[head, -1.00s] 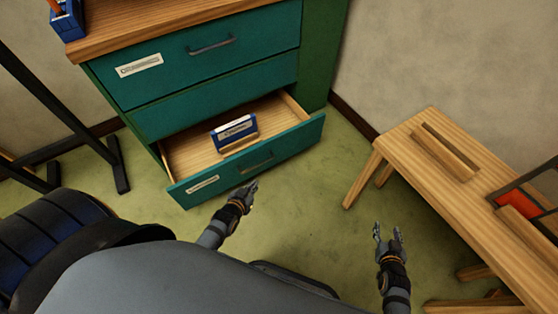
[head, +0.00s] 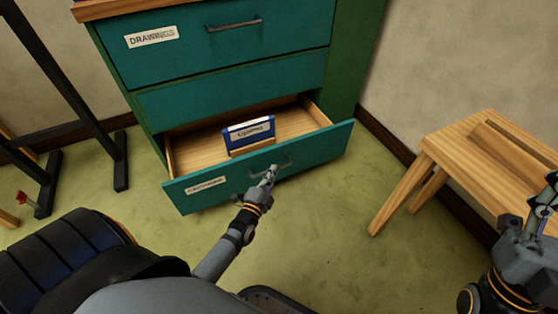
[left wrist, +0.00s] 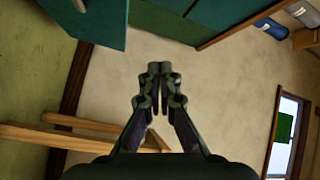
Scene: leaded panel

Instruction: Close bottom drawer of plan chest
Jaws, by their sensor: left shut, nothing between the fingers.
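The teal plan chest (head: 235,95) stands against the wall. Its bottom drawer (head: 215,186) is pulled out, with its pale wood inside showing. A blue and white box (head: 249,134) stands in the drawer. My left gripper (head: 269,174) is shut and empty, in front of the drawer's face near its dark handle (head: 258,172). I cannot tell whether it touches. In the left wrist view the fingertips (left wrist: 159,68) meet, and part of the teal chest (left wrist: 100,22) shows at upper left. My right gripper (head: 535,205) is at the right edge, partly cut off, its opening unclear.
The two drawers above are closed; the top one bears a "DRAWINGS" label (head: 151,37). A wooden bench (head: 470,160) stands at right. A dark stand (head: 118,165) is at left. Green floor (head: 320,220) lies clear between the chest and the bench.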

